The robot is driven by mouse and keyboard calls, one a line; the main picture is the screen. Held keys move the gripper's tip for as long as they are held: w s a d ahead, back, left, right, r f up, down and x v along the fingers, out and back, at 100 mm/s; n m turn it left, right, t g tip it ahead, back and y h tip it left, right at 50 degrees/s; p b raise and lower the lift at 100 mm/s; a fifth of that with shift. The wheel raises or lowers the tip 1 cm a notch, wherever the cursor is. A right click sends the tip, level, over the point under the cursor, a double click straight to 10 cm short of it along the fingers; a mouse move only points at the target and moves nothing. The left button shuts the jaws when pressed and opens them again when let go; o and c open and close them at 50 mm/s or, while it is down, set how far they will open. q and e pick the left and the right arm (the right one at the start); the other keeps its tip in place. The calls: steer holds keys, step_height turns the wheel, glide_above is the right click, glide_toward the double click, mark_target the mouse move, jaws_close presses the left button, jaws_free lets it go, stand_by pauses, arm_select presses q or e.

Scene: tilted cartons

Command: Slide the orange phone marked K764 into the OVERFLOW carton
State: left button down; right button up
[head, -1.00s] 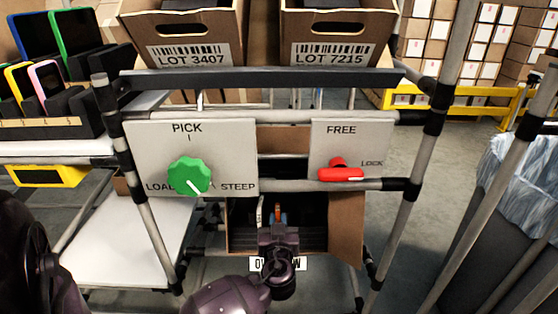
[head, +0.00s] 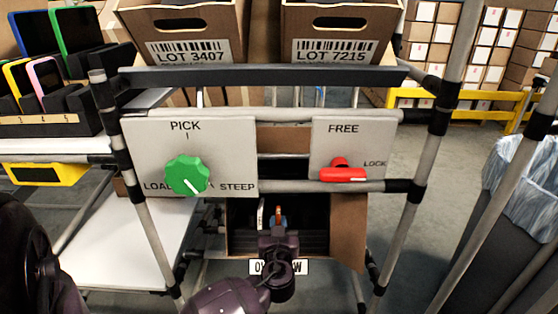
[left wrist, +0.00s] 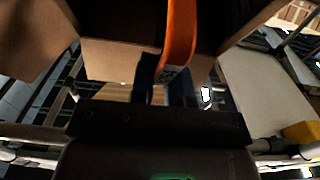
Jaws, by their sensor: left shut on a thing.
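The OVERFLOW carton (head: 347,232) is a brown open box low in the rack, below the control panels. Its white label (head: 298,267) is partly hidden behind my gripper. My left gripper (head: 278,230) is at the carton's front opening, shut on the orange phone (head: 279,215). The phone stands on edge, a thin orange strip against the dark inside of the carton. In the left wrist view the orange phone (left wrist: 180,38) rises from the dark fingers (left wrist: 168,85). Its K764 mark cannot be read. My right gripper is not in view.
A thin pale item (head: 261,216) stands in the carton just left of the phone. Above are a green knob (head: 187,175), a red lever (head: 343,174) and a rack rail. Two LOT cartons (head: 190,22) sit higher. Several phones (head: 75,35) stand in a dark holder at left.

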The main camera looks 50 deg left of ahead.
mark_target(278, 214)
arm_select(q)
steer(key=shift+w+a+f, duration=0.1)
stand_by(0.5)
steer(key=shift+w+a+f, duration=0.1)
steer(key=shift+a+f, duration=0.1)
stand_by(0.5)
steer(key=shift+w+a+f, duration=0.2)
steer(key=shift+w+a, duration=0.05)
steer(key=shift+a, duration=0.05)
steer(key=shift+w+a+f, duration=0.3)
steer(key=shift+w+a, duration=0.15)
steer(key=shift+a, duration=0.05)
steer(key=shift+w+a+f, duration=0.25)
steer(key=shift+w+a, duration=0.1)
steer(key=shift+a, duration=0.05)
stand_by(0.7)
steer(key=shift+w+a+f, duration=0.15)
steer(key=shift+w+a, duration=0.05)
steer(key=shift+a, duration=0.05)
steer(key=shift+w+a+f, duration=0.2)
steer(key=shift+w+a, duration=0.1)
steer(key=shift+a, duration=0.1)
steer(key=shift+w+f, duration=0.1)
stand_by(0.5)
